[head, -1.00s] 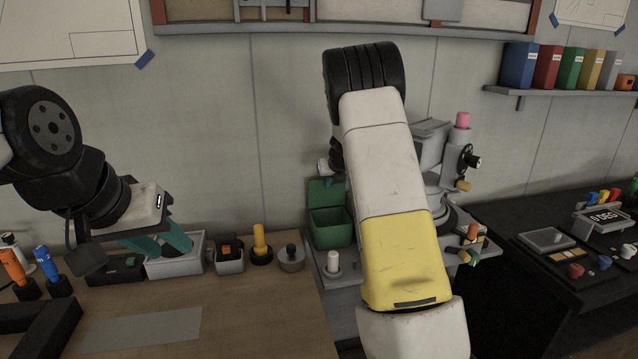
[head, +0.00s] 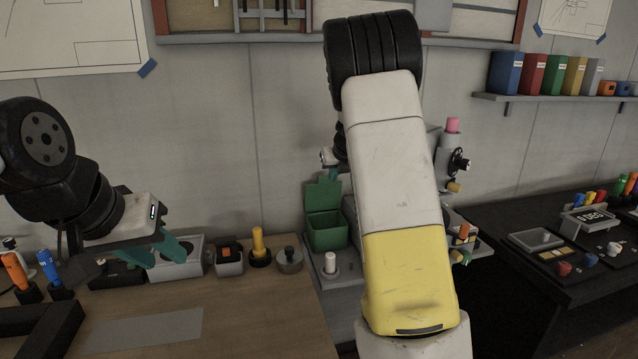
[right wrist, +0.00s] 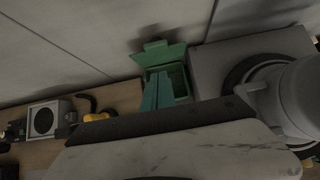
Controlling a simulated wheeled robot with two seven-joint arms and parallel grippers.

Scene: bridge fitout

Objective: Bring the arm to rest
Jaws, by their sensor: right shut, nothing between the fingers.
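My left gripper (head: 160,252) is at the left in the head view, its teal fingers apart and empty, in front of a light grey box with a round opening (head: 190,262). My right arm (head: 395,190), white and yellow with a black joint on top, rises through the middle of the head view.
The green bin with its lid up (head: 327,230) stands by a grey machine (head: 452,160), partly behind my right arm. Small holders and a yellow-handled item (head: 259,240) line the wooden bench (head: 250,325). A black table (head: 520,285) with instruments is at the right.

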